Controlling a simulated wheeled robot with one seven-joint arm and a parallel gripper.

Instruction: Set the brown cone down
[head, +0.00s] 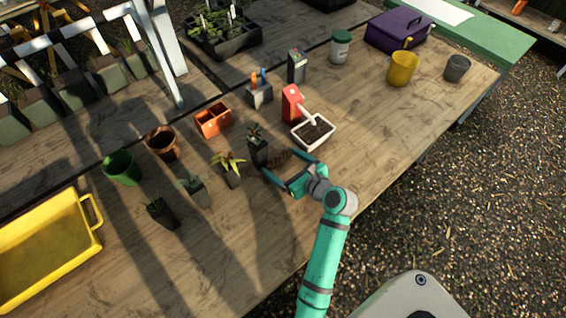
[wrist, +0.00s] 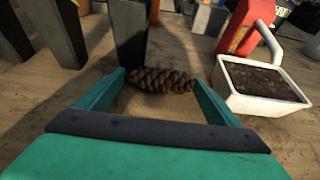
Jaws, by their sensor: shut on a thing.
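The brown cone (wrist: 161,80) is a scaly, elongated pine cone. In the wrist view it lies crosswise between the two fingertips of my gripper (wrist: 158,84), and both tips meet its ends. In the head view the cone (head: 276,164) shows small and dark at the fingertips of my teal gripper (head: 277,172), close to the wooden table. I cannot tell whether the cone touches the tabletop.
A dark pot with a plant (head: 258,152) stands just behind the cone. A white tray of soil (head: 325,145) and a red dispenser (head: 291,106) are to the right. More potted plants (head: 230,172) stand to the left. Bare tabletop (head: 235,225) lies toward the front.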

